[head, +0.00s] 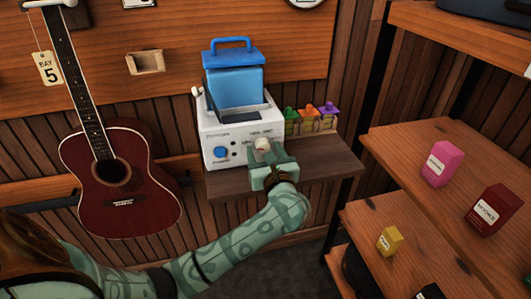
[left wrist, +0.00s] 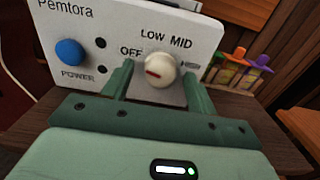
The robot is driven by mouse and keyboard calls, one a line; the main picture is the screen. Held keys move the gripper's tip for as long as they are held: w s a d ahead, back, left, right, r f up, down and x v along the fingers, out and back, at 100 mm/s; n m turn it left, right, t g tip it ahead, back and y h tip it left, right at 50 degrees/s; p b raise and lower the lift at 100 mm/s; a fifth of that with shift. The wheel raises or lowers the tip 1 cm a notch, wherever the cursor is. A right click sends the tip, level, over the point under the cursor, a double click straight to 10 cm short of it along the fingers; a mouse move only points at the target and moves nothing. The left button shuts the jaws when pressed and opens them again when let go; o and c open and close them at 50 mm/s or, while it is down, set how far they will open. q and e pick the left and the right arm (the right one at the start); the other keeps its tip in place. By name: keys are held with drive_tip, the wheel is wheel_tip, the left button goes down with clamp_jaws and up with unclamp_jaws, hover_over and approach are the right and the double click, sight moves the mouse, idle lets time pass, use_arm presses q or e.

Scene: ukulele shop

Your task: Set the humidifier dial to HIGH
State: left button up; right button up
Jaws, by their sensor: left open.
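The humidifier (head: 235,130) is a white box with a blue tank (head: 233,85) on top, standing on a small wooden shelf. Its cream dial (left wrist: 161,70) has a red mark pointing left, toward the OFF side. OFF, LOW and MID are readable above the dial; the label at its right is partly hidden. The dial also shows in the head view (head: 261,144). My left gripper (left wrist: 158,82) is open, with one finger on each side of the dial. I cannot tell whether the fingers touch it. My right gripper is not in view.
A blue POWER button (left wrist: 70,52) sits left of the dial. Bottles with green, orange and purple tops (head: 309,120) stand right of the humidifier. A red ukulele (head: 120,185) hangs at left. Shelves (head: 400,150) with small boxes are at right. The shelf front (head: 330,165) is bare.

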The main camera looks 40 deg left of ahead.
use_arm(q)
drive_tip(key=shift+a, duration=0.1)
drive_tip(key=c, duration=1)
